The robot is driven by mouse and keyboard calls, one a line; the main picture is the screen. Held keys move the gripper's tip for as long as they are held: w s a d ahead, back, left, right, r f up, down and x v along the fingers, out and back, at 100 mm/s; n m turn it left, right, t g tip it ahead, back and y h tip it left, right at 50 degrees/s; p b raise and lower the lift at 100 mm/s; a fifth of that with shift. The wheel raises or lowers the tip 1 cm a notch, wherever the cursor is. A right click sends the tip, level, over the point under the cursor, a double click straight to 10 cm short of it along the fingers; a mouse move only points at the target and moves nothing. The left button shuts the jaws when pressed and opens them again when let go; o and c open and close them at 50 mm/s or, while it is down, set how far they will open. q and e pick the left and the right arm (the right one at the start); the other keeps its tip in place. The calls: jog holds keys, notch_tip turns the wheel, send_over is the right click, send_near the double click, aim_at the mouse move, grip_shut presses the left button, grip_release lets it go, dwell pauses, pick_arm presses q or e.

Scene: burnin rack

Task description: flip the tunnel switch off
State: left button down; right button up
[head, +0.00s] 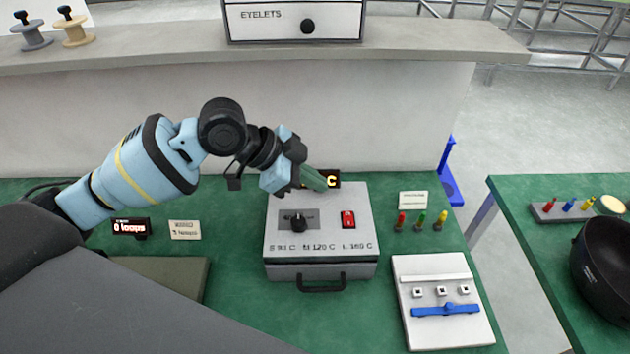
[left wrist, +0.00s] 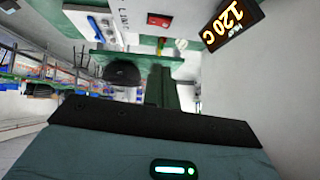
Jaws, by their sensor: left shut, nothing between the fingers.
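The tunnel unit is a grey box (head: 320,255) on the green bench, with a black knob (head: 298,222) and a red rocker switch (head: 348,219) on its top. I cannot tell which way the rocker is tipped. My left gripper (head: 322,183) is shut and empty above the back edge of the box, behind the switch and apart from it. In the left wrist view the shut fingers (left wrist: 162,85) point toward the red switch (left wrist: 158,20), which shows at the top. A small display (left wrist: 232,25) reads 120 C; the gripper partly covers it in the head view. My right gripper is out of view.
A white plate (head: 405,335) with a blue bar lies right of the box. Coloured pegs (head: 421,221) and a small card (head: 413,200) stand behind it. A drawer unit (head: 292,20) sits on the ledge. A black bowl (head: 603,268) is on the right table.

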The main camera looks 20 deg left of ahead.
pick_arm(q)
send_over(348, 219)
jog(key=a, duration=0.2)
jog(key=f, duration=0.4)
jog(key=shift+s+a+f, duration=0.1)
jog(key=shift+s+f, duration=0.2)
jog(key=shift+s, duration=0.05)
jog(key=f, duration=0.3)
jog(key=shift+w+f, duration=0.2)
jog(key=shift+w, duration=0.05)
jog(key=shift+w+f, duration=0.1)
jog(key=shift+f, duration=0.45)
